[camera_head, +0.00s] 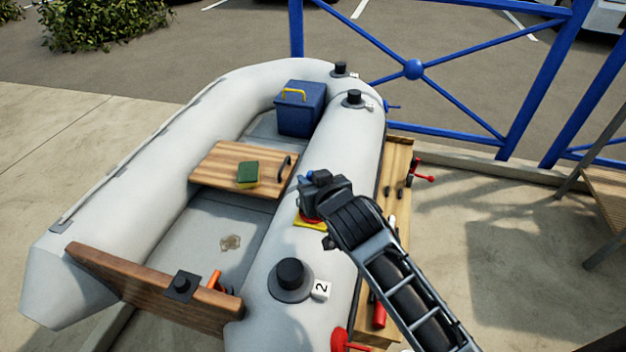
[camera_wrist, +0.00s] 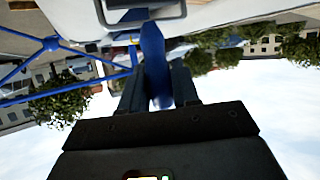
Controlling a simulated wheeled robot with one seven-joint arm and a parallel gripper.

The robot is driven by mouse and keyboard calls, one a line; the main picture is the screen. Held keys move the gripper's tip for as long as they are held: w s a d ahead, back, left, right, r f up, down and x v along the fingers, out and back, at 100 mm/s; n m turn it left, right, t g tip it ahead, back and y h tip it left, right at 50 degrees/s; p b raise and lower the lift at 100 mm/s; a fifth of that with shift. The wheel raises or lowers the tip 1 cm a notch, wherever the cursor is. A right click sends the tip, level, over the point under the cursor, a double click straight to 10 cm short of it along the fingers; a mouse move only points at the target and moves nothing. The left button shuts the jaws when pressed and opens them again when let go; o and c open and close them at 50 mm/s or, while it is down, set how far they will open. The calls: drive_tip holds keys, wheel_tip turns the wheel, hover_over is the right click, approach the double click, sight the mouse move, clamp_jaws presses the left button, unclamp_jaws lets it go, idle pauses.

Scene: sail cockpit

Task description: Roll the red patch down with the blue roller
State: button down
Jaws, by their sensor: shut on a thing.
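The red patch (camera_head: 311,220) shows as a thin red strip on top of the right-hand grey tube of the inflatable boat. A yellow piece (camera_head: 303,224) shows beside and below it. My gripper (camera_head: 314,192) is right above the patch and hides most of it. In the wrist view my gripper (camera_wrist: 157,88) is shut on the blue roller (camera_wrist: 153,55), which stands between its two fingers. In the head view a small bit of blue (camera_head: 318,176) shows at my gripper. I cannot tell whether the roller touches the patch.
A wooden seat (camera_head: 215,165) with a green and yellow sponge (camera_head: 248,174) crosses the boat. A blue box (camera_head: 301,108) stands in the bow. A black fitting (camera_head: 290,276) and white "2" tag (camera_head: 320,290) are nearer on the tube. A wooden bench (camera_head: 399,160) with tools runs alongside.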

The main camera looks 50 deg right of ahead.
drive_tip(key=shift+r+p, duration=2.35)
drive_tip(key=shift+r, duration=0.75)
drive_tip(key=shift+s+f, duration=0.1)
